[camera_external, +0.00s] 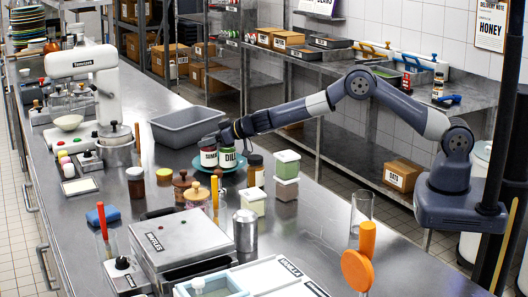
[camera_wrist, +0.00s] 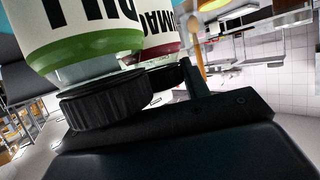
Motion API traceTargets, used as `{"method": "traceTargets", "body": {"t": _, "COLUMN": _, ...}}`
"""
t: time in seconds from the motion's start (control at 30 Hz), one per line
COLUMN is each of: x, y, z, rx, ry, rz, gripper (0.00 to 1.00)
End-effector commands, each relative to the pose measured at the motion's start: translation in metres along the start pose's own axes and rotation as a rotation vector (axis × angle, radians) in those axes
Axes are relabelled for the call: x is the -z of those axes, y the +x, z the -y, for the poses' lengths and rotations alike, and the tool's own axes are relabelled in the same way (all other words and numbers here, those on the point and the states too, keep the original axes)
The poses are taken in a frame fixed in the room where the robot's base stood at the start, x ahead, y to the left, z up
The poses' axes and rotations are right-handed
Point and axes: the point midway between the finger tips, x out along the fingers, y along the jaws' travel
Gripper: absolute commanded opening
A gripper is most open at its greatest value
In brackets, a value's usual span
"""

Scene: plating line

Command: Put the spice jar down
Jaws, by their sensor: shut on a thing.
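A brown jar with a dark lid (camera_external: 255,171) and stacked green and pinkish tubs (camera_external: 287,164) stand to the right. A grey bin (camera_external: 188,127) is behind. The steel counter has bare room at the right (camera_external: 318,205).

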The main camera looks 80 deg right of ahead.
Motion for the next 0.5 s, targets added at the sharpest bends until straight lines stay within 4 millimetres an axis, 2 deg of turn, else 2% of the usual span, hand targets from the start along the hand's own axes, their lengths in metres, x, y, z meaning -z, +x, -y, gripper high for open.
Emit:
{"method": "traceTargets", "body": {"t": 0.03, "x": -0.0014, "y": 0.0006, "z": 0.0000, "rx": 0.000, "ry": 0.001, "rz": -0.001, "gripper": 0.45}}
{"method": "traceTargets", "body": {"t": 0.3, "x": -0.0003, "y": 0.0001, "z": 0.0000, "rx": 0.000, "ry": 0.000, "rz": 0.000, "gripper": 0.66}}
{"method": "traceTargets", "body": {"t": 0.5, "x": -0.0001, "y": 0.0001, "z": 0.0000, "rx": 0.000, "ry": 0.000, "rz": 0.000, "gripper": 0.66}}
